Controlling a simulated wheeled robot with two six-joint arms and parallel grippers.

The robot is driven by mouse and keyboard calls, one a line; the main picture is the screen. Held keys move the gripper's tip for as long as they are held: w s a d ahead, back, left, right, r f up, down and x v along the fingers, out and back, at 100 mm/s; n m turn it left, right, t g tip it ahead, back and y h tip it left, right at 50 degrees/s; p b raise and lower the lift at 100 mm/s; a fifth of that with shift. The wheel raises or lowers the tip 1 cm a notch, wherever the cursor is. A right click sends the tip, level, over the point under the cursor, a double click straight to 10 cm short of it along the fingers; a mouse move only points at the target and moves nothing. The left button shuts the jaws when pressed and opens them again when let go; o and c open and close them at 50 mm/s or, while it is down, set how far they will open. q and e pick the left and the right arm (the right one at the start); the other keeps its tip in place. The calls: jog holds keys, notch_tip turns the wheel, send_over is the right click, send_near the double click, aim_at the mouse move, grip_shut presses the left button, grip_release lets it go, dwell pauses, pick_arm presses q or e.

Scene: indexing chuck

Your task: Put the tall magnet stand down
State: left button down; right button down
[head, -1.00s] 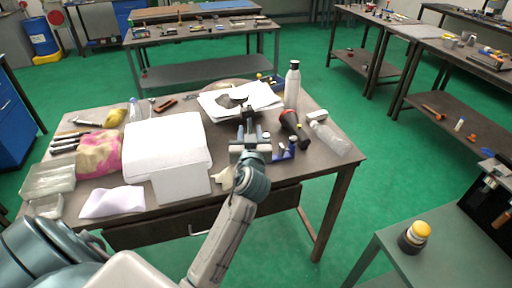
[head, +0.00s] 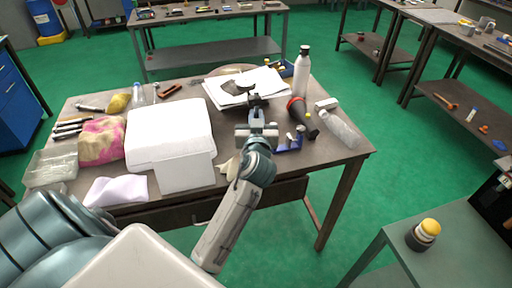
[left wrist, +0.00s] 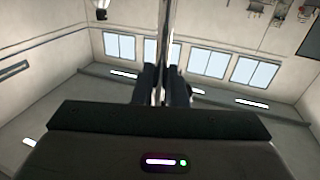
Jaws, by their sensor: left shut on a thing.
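My left gripper (head: 258,129) is over the brown table, between the white box and the dark bottle with a red ring. In the left wrist view its two dark fingers (left wrist: 163,85) are shut on a thin upright rod, which I take to be the tall magnet stand (left wrist: 163,42). In the head view a small dark part of the stand (head: 256,101) shows just beyond the fingers, in front of the white papers. The rest of the stand is hidden by the gripper, so I cannot tell whether its base touches the table. My right gripper is not in view.
The table (head: 345,165) is crowded. A white box (head: 172,138) stands left of the gripper. White papers (head: 245,84) lie behind it. A white bottle (head: 302,72), a dark bottle with a red ring (head: 302,117), a clear bottle (head: 338,128) and a blue item (head: 289,143) are to the right.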

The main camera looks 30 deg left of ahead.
pick_arm(q)
jog(key=shift+f, duration=0.55)
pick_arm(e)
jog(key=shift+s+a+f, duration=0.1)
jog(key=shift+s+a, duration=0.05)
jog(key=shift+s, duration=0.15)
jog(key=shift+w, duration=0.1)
pick_arm(q)
jog(key=shift+r, duration=0.25)
